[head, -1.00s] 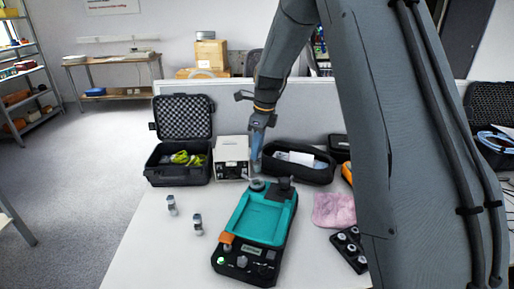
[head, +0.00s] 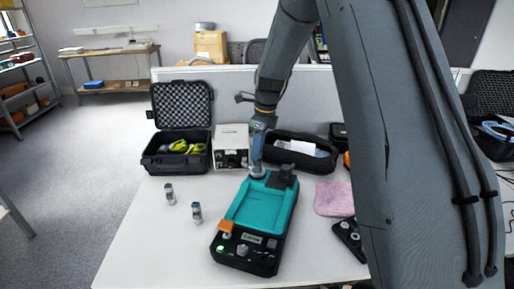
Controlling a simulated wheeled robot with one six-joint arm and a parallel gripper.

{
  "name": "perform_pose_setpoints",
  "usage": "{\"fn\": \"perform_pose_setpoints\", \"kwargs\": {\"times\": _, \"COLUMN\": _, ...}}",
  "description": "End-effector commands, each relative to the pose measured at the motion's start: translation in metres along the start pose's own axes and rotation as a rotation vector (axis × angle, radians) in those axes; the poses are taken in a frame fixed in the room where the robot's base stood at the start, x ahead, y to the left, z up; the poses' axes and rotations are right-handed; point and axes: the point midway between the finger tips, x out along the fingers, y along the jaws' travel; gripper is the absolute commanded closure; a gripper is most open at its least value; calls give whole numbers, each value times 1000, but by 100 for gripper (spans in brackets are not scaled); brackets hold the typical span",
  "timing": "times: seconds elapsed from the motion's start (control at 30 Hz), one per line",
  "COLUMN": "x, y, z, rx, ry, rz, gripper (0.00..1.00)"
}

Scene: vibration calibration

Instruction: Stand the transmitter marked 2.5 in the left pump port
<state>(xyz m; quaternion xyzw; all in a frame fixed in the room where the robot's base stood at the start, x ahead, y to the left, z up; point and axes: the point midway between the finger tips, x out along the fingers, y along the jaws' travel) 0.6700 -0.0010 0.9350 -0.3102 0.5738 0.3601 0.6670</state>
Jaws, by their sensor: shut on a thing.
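The teal and black calibrator (head: 262,212) lies on the white table, its pump ports at the far end. The round grey left port (head: 257,175) is partly covered by my gripper (head: 257,168). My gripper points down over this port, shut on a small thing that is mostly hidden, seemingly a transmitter. I cannot tell whether it touches the port. Two small grey transmitters stand on the table at the left, one farther back (head: 170,194) and one nearer (head: 197,213). Their markings are too small to read.
An open black case (head: 178,154), a white box (head: 230,148) and a black pouch (head: 302,152) stand behind the calibrator. A pink cloth (head: 334,198) and a black tray of fittings (head: 350,238) lie to its right. The table's left front is clear.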

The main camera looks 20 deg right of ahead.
Motion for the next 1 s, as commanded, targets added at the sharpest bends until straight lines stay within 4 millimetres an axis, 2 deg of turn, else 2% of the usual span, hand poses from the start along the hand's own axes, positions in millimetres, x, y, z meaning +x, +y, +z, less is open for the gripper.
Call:
{"fn": "perform_pose_setpoints", "kwargs": {"times": 0.97, "x": 6, "y": 0, "z": -1, "rx": 0, "ry": 0, "rz": 0, "gripper": 100}}
{"fn": "perform_pose_setpoints", "kwargs": {"times": 1.0, "x": 6, "y": 0, "z": -1, "rx": 0, "ry": 0, "rz": 0, "gripper": 75}}
